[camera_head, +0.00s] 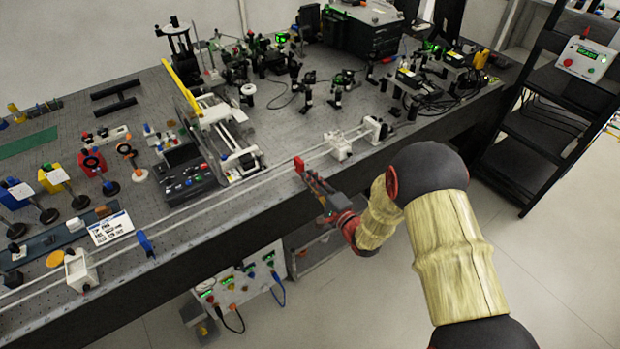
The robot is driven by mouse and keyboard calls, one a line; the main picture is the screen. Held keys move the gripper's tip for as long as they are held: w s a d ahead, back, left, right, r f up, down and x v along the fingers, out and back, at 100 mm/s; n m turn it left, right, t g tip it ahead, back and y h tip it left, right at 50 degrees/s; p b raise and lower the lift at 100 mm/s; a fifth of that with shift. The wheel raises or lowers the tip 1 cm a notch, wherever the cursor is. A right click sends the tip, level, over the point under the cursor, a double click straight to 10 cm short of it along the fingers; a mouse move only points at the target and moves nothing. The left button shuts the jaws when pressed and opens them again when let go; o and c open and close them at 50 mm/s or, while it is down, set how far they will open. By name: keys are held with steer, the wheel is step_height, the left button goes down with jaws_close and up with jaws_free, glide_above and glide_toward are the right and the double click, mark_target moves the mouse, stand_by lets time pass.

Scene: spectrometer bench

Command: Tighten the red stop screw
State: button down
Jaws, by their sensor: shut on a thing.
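The red stop screw (298,162) stands at the front edge of the optical bench (225,205), beside the long rail (275,171). My gripper (303,172) reaches in from the lower right, its fingertips at the screw and shut on it. The fingers hide the screw's lower part. The screw's threads and its seat are too small to make out.
A similar blue piece (146,243) sits farther left at the front edge. White carriages (339,146) (80,268) sit along the rail. A black control box (187,175) lies behind it. A white power unit (243,284) with cables stands below the bench. Floor is clear at front right.

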steer(key=shift+m, duration=0.6)
steer(key=shift+f, duration=0.1)
steer(key=c, duration=1.9)
jaws_free()
steer(key=shift+o, duration=0.4)
steer(key=v, duration=1.2)
